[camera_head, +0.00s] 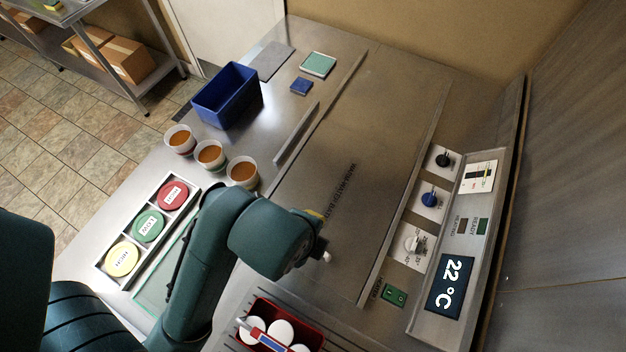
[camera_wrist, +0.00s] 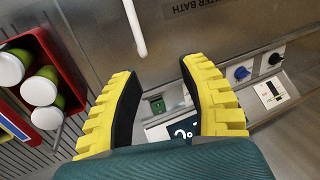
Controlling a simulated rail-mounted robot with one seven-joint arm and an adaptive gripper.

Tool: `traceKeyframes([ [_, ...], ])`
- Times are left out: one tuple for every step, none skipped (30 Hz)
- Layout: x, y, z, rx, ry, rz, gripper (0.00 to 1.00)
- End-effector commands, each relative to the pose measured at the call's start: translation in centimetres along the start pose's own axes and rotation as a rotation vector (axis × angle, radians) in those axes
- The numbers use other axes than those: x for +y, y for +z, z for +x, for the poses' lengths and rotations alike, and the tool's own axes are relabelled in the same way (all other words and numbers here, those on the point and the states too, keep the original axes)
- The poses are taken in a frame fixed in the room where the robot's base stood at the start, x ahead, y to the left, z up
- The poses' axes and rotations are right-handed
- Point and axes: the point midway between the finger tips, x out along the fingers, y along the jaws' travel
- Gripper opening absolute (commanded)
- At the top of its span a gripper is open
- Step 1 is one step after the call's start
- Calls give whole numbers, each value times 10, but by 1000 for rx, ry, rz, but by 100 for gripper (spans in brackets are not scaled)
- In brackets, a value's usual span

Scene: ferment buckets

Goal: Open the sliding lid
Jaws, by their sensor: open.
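The sliding lid (camera_head: 385,130) is a flat brushed-metal panel with dark water bath lettering, set between long rails in the bench. It lies flat, and no gap shows in it. In the wrist view the lid (camera_wrist: 225,40) fills the upper part, with some lettering. A white bar-like handle (camera_wrist: 135,28) reaches down from the top edge there; its white end (camera_head: 326,257) shows beside my wrist in the head view. My gripper (camera_wrist: 158,65) is open and empty, its yellow-backed fingers spread to either side of the handle's lower end. Contact cannot be told. My arm hides the fingertips in the head view.
A control panel with knobs, a green switch (camera_head: 395,294) and a 22 °C display (camera_head: 450,285) borders the lid at right. A red crate (camera_head: 318,333) with white-capped containers stands close to my gripper. Orange-filled cups (camera_head: 210,154) and a blue bin (camera_head: 226,96) stand at left.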

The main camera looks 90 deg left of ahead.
Motion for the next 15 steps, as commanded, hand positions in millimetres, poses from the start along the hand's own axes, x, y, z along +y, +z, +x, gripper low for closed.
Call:
traceKeyframes([
  [10, 11, 0, -17, 54, 8, 43],
  [14, 15, 0, -23, 78, 16, 43],
  [18, 18, 0, -27, 101, 26, 43],
  [20, 20, 0, -29, 111, 30, 43],
  [22, 21, 1, -30, 118, 34, 43],
  [22, 22, 2, -31, 122, 37, 43],
  [23, 22, 4, -31, 123, 38, 43],
  [23, 22, 5, -31, 121, 38, 43],
  [23, 22, 9, -30, 120, 38, 43],
  [23, 22, 12, -30, 119, 38, 43],
  [24, 22, 15, -30, 119, 38, 43],
  [24, 22, 20, -30, 118, 38, 43],
  [24, 22, 23, -30, 117, 38, 43],
  [24, 22, 26, -30, 116, 38, 43],
  [26, 22, 38, -30, 118, 38, 43],
])
